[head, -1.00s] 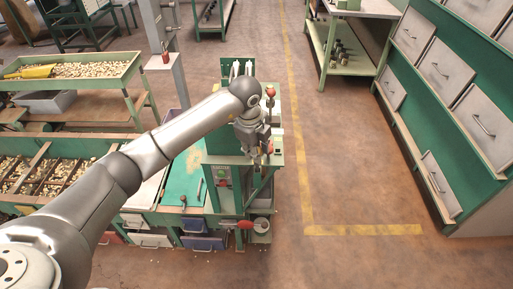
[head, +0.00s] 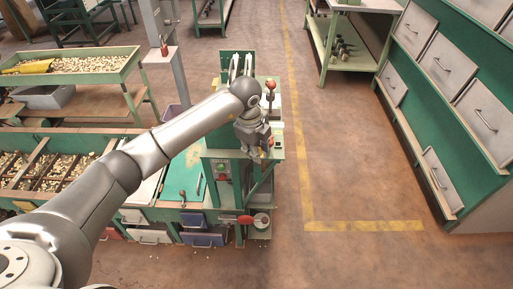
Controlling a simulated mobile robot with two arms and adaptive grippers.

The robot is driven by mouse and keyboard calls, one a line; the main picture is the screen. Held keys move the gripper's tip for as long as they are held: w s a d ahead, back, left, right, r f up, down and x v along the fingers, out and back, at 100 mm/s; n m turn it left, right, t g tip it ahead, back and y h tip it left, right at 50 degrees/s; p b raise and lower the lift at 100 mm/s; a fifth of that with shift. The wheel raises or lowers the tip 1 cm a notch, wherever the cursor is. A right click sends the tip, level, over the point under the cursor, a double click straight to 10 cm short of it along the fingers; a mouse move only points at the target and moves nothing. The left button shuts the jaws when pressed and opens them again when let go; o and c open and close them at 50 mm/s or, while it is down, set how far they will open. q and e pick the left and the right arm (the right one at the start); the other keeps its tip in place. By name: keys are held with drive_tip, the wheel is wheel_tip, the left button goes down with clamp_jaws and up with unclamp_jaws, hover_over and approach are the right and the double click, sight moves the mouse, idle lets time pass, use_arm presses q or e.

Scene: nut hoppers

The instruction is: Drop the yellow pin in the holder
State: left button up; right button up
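My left gripper (head: 257,156) is over the top of the green machine stand (head: 215,155), pointing down. Its fingers are small and dark, and I cannot tell whether they are open or shut. The yellow pin is not clearly distinguishable; it may be hidden at the fingers. A small pale block with a green top (head: 278,139) is on the stand, just right of the gripper. I cannot make out which part is the holder. My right gripper is not in view.
A red-knobbed lever (head: 271,86) rises behind the gripper. A red-handled part and a round cup (head: 262,220) are low on the stand's front. Trays of nuts (head: 85,68) are on the left. A drawer cabinet (head: 440,80) is on the right. Floor between is clear.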

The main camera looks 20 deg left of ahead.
use_arm(q)
drive_tip(key=o, duration=0.4)
drive_tip(key=r, duration=0.4)
drive_tip(key=s+r, duration=0.1)
drive_tip(key=r, duration=0.3)
drive_tip(key=s+r, duration=0.1)
drive_tip(key=r, duration=0.2)
drive_tip(key=shift+s+a+r, duration=0.1)
drive_tip(key=shift+a+r, duration=0.25)
drive_tip(key=shift+r, duration=0.05)
drive_tip(key=r+p, duration=0.2)
drive_tip(key=r, duration=0.1)
drive_tip(key=s+r+p, duration=0.1)
drive_tip(key=r+p, duration=0.1)
drive_tip(key=r, duration=0.1)
drive_tip(key=r+p, duration=0.2)
drive_tip(key=shift+s+a+r, duration=0.25)
drive_tip(key=shift+s+r, duration=0.05)
drive_tip(key=shift+r, duration=0.1)
idle(0.5)
